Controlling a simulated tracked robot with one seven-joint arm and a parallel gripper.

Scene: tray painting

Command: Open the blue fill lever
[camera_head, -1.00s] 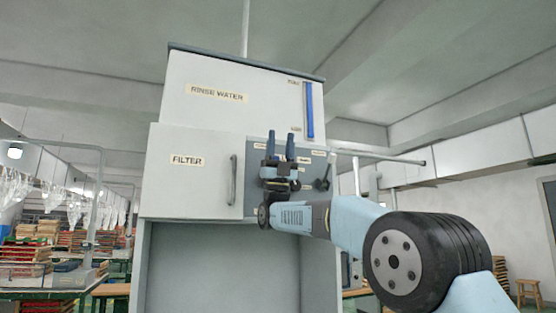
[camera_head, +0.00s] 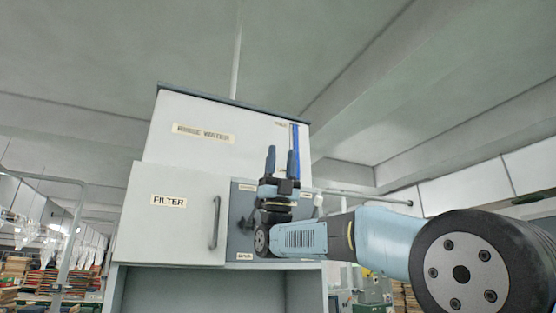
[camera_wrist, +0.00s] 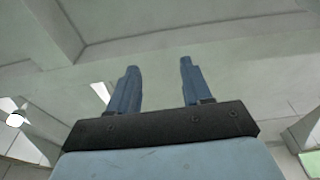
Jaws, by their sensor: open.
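My gripper (camera_head: 281,155) is in front of the right part of the cabinet, fingers pointing up, open and empty. In the wrist view my gripper (camera_wrist: 159,68) shows its two blue fingers apart, with only ceiling behind. Behind my gripper is a grey-blue panel (camera_head: 241,205), largely covered by the gripper and arm. A dark handle-like part (camera_head: 246,224) shows on it left of my wrist, and a pale knob-like part (camera_head: 318,203) shows to the right. I cannot make out a blue lever; it may be hidden behind my gripper.
A white tank labelled rinse water (camera_head: 240,112) sits on top, with an upright blue strip (camera_head: 295,140) at its right. A white door labelled filter (camera_head: 165,225) has a vertical handle (camera_head: 215,222). Below is a grey recess (camera_head: 190,290). A pipe (camera_head: 370,198) runs off right.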

